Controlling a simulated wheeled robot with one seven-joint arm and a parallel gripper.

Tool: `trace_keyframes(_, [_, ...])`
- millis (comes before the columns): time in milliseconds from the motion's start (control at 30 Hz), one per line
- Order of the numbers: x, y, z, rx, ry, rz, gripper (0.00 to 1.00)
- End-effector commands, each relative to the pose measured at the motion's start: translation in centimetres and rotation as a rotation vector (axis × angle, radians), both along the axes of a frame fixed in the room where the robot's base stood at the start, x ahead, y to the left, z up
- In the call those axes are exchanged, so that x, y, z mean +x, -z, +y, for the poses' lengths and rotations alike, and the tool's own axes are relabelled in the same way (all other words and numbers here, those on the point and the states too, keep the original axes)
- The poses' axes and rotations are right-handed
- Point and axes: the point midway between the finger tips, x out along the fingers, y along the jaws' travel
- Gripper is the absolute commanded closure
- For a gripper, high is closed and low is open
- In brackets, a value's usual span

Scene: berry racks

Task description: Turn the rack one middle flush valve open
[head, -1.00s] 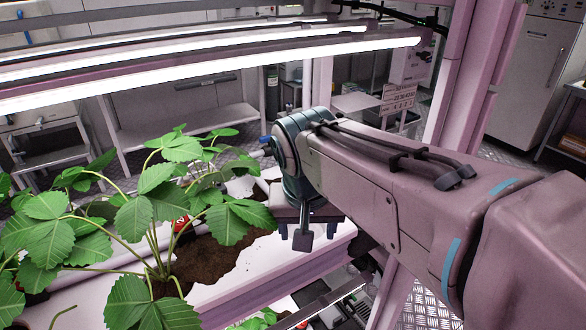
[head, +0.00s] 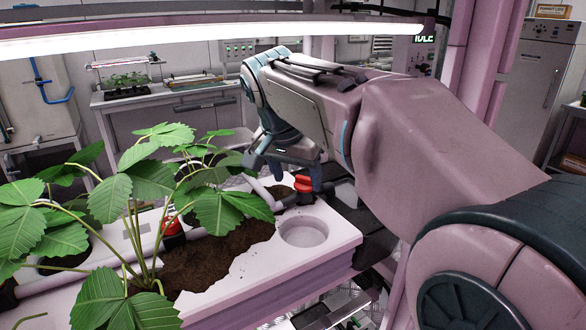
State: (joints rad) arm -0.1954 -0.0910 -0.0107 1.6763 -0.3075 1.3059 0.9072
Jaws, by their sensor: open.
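A flush valve with an orange-red handle (head: 303,184) sits on a dark fitting of the pale pipe, near the far right end of the planting tray (head: 325,228). My gripper (head: 287,172) is open and points down right at this valve. One finger shows behind the handle, and the wrist covers part of the space around it. I cannot tell whether the fingers touch the handle. Another red-topped part (head: 173,230) stands on the pipe further left, partly hidden by leaves.
Strawberry plants (head: 140,190) fill the left of the tray and cover much of the pipe. A round empty cup recess (head: 304,232) lies in the tray's right end. A lit lamp bar (head: 200,42) runs overhead. A pink rack post (head: 485,75) stands behind my arm.

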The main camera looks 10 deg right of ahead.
Motion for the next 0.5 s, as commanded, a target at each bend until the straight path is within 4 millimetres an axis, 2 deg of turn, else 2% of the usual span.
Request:
trace_keyframes(200, [2.5,0.0,-2.0,0.001,0.002,0.000,0.38])
trace_keyframes(300, [2.6,0.9,-2.1,0.000,-0.001,0.002,0.38])
trace_keyframes(500, [2.7,1.2,-2.2,0.000,0.000,0.000,0.38])
